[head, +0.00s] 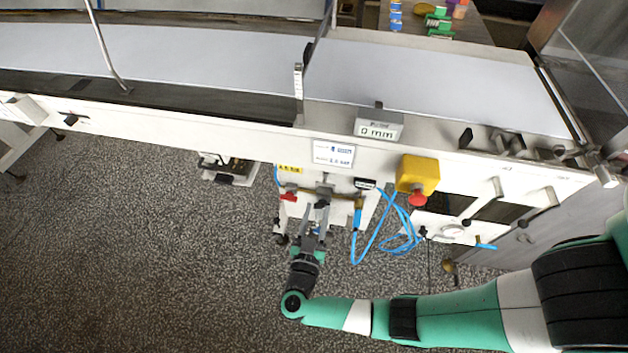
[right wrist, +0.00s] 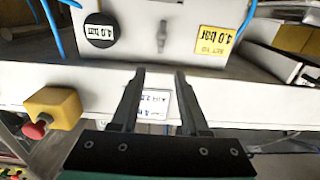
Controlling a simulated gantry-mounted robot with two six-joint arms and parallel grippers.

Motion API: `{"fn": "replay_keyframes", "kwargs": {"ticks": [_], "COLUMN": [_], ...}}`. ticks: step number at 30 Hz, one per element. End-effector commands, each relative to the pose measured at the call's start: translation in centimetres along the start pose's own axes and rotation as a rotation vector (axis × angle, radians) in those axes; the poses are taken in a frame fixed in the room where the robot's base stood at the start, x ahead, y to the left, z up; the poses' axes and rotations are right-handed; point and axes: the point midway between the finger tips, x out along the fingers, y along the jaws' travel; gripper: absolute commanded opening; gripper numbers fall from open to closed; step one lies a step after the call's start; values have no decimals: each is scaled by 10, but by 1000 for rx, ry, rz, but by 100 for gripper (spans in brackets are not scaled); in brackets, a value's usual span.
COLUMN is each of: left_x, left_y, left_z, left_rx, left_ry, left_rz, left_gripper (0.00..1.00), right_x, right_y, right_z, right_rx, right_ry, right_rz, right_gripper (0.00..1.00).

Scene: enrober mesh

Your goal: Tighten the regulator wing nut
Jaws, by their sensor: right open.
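The wing nut (right wrist: 162,36) is a small grey metal piece in the middle of a white panel in the right wrist view. In that view a round black gauge (right wrist: 100,30) reading 4.0 bar and a yellow tag (right wrist: 214,40) reading "SET TO 4.0 bar" sit on either side of it. My right gripper (right wrist: 166,75) is open and empty, its two fingers pointing toward the panel and apart from the nut. In the head view the right gripper (head: 314,213) is just below the metal fitting under the conveyor, which it partly hides. My left gripper is not in view.
A yellow box with a red button (head: 417,175) is right of the gripper. Loose blue hoses (head: 400,230) hang beside it. A red-handled valve (head: 288,197) is to the left. The conveyor (head: 430,75) runs above.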

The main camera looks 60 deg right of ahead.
Motion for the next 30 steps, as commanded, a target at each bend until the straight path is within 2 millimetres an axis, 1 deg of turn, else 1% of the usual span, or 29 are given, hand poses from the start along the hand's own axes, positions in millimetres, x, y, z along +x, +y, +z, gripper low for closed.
{"fn": "replay_keyframes", "kwargs": {"ticks": [4,7,11,15,18,21,25,30], "left_x": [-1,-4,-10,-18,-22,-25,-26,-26], "left_y": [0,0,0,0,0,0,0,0], "left_z": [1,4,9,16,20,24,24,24], "left_rx": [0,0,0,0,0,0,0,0], "left_ry": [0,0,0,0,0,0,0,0], "left_rz": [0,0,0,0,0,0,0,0], "left_gripper": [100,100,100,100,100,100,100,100], "right_x": [4,15,41,74,94,107,116,117], "right_y": [0,0,1,1,0,0,-1,-1], "right_z": [1,2,3,4,2,1,0,-1], "right_rx": [0,3,5,7,8,8,6,6], "right_ry": [-1,-1,0,0,1,1,1,1], "right_rz": [4,6,8,8,6,4,1,0], "right_gripper": [45,45,45,45,45,45,45,45]}}
